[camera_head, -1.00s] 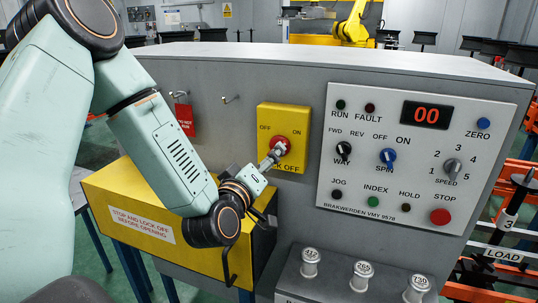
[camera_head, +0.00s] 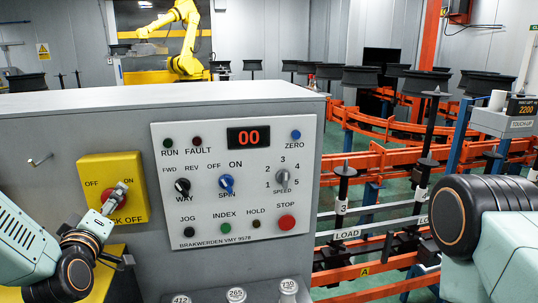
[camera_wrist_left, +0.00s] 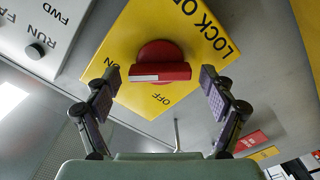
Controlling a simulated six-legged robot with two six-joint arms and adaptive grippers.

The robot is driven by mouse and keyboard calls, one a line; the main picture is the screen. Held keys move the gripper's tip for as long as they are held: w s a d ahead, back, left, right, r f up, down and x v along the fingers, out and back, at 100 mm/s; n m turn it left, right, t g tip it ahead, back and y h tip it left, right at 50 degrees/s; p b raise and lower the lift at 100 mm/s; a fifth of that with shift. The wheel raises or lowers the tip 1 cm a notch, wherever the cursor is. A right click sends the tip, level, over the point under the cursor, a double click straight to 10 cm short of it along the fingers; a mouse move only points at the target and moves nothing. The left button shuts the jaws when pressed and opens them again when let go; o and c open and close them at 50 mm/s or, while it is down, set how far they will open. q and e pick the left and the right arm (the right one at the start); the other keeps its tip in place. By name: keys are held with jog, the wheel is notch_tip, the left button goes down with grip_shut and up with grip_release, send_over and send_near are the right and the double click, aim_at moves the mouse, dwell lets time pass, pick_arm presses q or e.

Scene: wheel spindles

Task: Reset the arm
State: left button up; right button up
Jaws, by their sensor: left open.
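The yellow lock-off plate (camera_head: 94,170) is on the grey cabinet's front, marked OFF and ON. Its red rotary switch (camera_wrist_left: 160,62) shows in the left wrist view, with a white mark on the handle's end towards ON. My left gripper (camera_wrist_left: 159,76) is open, with one finger on each side of the switch handle and a visible gap to each. In the head view my left gripper (camera_head: 112,199) is in front of the plate, partly covering the switch. My right arm shows at the right edge, but its gripper is out of view.
The control panel (camera_head: 232,215) right of the plate has knobs, buttons and a red "00" display. Several labelled cylinders (camera_head: 236,295) stand below it. An orange rail rack (camera_head: 385,160) with black spindles stands to the right. A hook (camera_head: 40,160) is on the cabinet at left.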

pick_arm(q)
jog(key=shift+w+a, duration=0.1)
jog(key=shift+w, duration=0.3)
jog(key=shift+s+a+n, duration=0.1)
jog(key=shift+s+n, duration=0.15)
jog(key=shift+n, duration=0.05)
jog(key=shift+w, duration=0.15)
